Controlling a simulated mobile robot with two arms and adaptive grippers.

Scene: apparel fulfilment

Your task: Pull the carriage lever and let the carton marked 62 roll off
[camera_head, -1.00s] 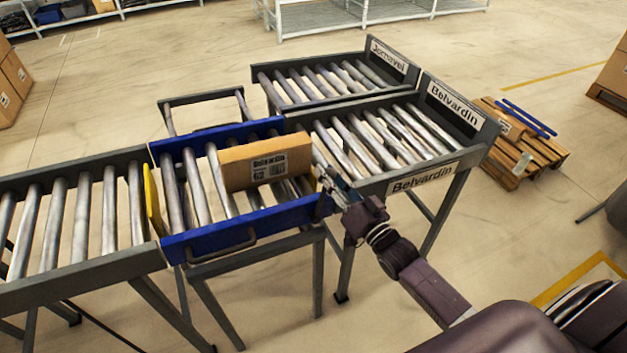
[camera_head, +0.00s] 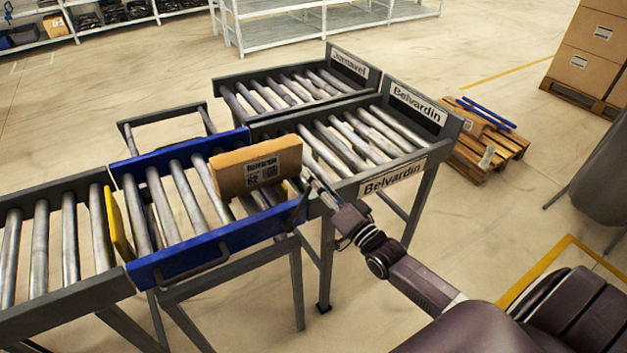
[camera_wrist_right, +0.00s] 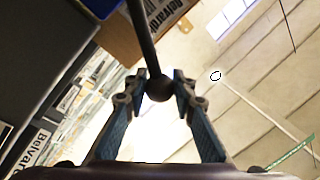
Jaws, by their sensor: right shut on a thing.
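The carton marked 62 (camera_head: 257,170) lies on the rollers at the right end of the blue carriage (camera_head: 208,246). Its right end reaches over the junction with the Belvardin roller lane (camera_head: 350,140). My right gripper (camera_head: 312,190) is at the carriage's front right corner, just right of the carton. In the right wrist view, the fingers (camera_wrist_right: 158,95) are closed around the ball knob of the dark lever (camera_wrist_right: 143,38). My left gripper is out of view.
A yellow plate (camera_head: 116,225) stands at the carriage's left end, beside the infeed rollers (camera_head: 70,240). The Jornavel lane (camera_head: 285,90) runs behind the Belvardin lane. Both lanes are empty. A pallet (camera_head: 485,150) stands on the floor at right.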

